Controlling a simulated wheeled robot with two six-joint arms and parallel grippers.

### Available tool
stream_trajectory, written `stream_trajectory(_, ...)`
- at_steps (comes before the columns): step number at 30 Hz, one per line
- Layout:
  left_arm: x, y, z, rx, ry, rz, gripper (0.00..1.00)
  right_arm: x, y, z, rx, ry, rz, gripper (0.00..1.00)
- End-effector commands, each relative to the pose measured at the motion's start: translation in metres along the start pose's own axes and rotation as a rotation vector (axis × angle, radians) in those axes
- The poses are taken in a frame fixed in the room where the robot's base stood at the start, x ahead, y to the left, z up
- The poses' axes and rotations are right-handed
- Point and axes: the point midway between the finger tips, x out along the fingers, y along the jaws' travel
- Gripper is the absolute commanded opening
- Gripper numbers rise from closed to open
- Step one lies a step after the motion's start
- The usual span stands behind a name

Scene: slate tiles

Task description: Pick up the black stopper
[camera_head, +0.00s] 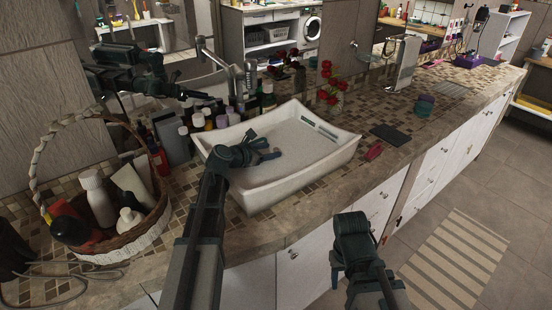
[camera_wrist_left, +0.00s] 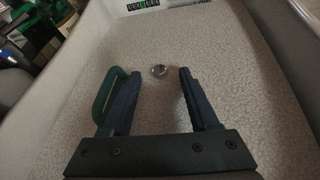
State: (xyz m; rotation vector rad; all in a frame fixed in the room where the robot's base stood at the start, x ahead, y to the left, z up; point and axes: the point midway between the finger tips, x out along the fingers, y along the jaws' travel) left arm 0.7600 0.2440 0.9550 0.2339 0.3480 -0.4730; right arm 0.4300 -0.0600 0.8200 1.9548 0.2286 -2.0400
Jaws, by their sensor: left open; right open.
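My left gripper (camera_head: 268,153) is inside the white basin (camera_head: 338,160), low over its speckled floor. In the left wrist view its fingers (camera_wrist_left: 149,74) are apart with nothing between them. In the head view the gripper and arm hide that part of the basin. My right gripper (camera_head: 348,262) is empty, in front of the cabinets and away from the basin.
A wicker basket (camera_head: 148,238) with bottles stands left of the basin. A tap (camera_head: 240,75) and several bottles (camera_head: 225,117) crowd behind it. A red item (camera_head: 374,151) and a dark flat pad (camera_head: 390,134) lie to its right. The basin walls surround my left gripper.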

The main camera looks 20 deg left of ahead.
Motion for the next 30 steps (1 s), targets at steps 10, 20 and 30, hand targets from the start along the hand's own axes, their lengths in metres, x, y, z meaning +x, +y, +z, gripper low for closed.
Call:
stream_trajectory(10, 0.0182, 0.0003, -0.0003, 0.0, 0.001, -0.001, 0.61, 0.0069, -0.0007, -0.0004, 0.0, 0.0, 0.0, 0.5)
stream_trajectory(20, 0.018, 0.0004, -0.0004, 0.0, 0.001, -0.001, 0.03, 0.0069, -0.0007, -0.0004, 0.0, 0.0, 0.0, 0.5)
stream_trajectory(30, 0.018, 0.0004, -0.0004, 0.0, 0.001, -0.001, 0.0, 0.0069, -0.0007, -0.0004, 0.0, 0.0, 0.0, 0.5)
